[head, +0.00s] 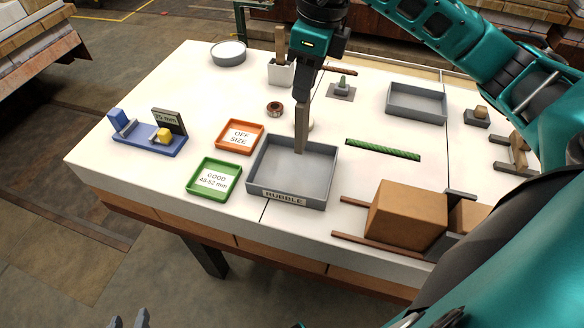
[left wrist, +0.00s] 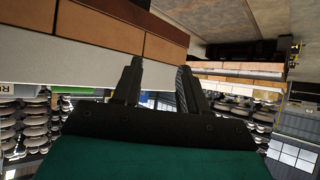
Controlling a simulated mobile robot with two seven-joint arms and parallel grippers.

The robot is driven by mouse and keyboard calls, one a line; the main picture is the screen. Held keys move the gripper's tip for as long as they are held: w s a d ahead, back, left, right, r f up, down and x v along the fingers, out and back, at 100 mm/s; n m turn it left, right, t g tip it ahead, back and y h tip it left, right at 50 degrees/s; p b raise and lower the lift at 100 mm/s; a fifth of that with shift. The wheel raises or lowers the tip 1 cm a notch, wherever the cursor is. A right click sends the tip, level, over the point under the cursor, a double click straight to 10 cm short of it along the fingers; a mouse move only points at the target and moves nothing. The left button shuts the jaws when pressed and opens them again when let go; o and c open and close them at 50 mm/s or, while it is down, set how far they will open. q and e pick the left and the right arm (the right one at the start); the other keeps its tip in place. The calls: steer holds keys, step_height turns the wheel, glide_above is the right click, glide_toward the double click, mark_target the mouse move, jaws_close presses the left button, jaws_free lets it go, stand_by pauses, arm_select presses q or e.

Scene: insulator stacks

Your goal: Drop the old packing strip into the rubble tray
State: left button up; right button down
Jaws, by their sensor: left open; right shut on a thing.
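My right gripper (head: 302,98) is shut on a flat grey-brown strip (head: 301,128), which I take to be the old packing strip. The strip hangs upright, and its lower end shows against the inside of the grey rubble tray (head: 288,195). I cannot tell whether that end touches the tray. The tray bears a label reading RUBBLE at the table's front edge, and its visible floor is empty. My left gripper (head: 128,320) is open and empty, low in front of the table; its parted fingers also show in the left wrist view (left wrist: 158,82).
Left of the tray are an orange OFF SIZE tray (head: 240,137), a green GOOD tray (head: 214,179) and a blue gauge (head: 150,140). A green twisted strip (head: 383,150) lies to the right. A brown block (head: 405,214) stands front right, an empty grey tray (head: 416,103) behind.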

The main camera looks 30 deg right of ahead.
step_height(320, 180, down, 4)
steer(key=b, duration=0.3)
steer(key=shift+s+f, duration=0.1)
steer(key=shift+f, duration=0.05)
steer(key=shift+f+b, duration=0.35)
steer(key=shift+f, duration=0.2)
steer(key=c, duration=0.9)
jaws_free()
arm_select(q)
steer(key=shift+w+d+f+h, duration=0.15)
steer(key=shift+w+d+f, duration=0.1)
steer(key=shift+d+f, duration=0.15)
steer(key=shift+w+d+f+h, duration=0.15)
steer(key=shift+w+d+f, duration=0.1)
steer(key=shift+d, duration=0.2)
arm_select(e)
steer(key=shift+o, duration=0.2)
step_height(320, 180, up, 13)
steer(key=p, duration=0.3)
glide_above(305, 105)
steer(key=d, duration=0.2)
arm_select(q)
steer(key=shift+s+a+r, duration=0.4)
steer(key=shift+a, duration=0.1)
arm_select(e)
steer(key=shift+s, duration=0.1)
